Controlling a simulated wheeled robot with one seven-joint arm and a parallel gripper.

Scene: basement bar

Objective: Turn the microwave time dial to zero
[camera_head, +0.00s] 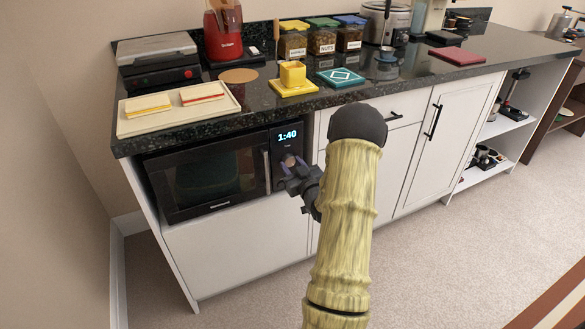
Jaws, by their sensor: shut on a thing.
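The black microwave (212,176) sits in an open bay under the counter at the left. Its lit display (287,135) reads 1:40. The time dial (289,160) is on the panel below the display and is partly hidden by my gripper. My gripper (291,166) is at the panel, its fingers shut around the dial. My arm comes up from the bottom of the view and hides some of the cabinet front right of the microwave. The microwave door with its vertical handle (267,172) is closed.
White cabinets (412,140) stand to the right. The carpet (430,260) in front is clear.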

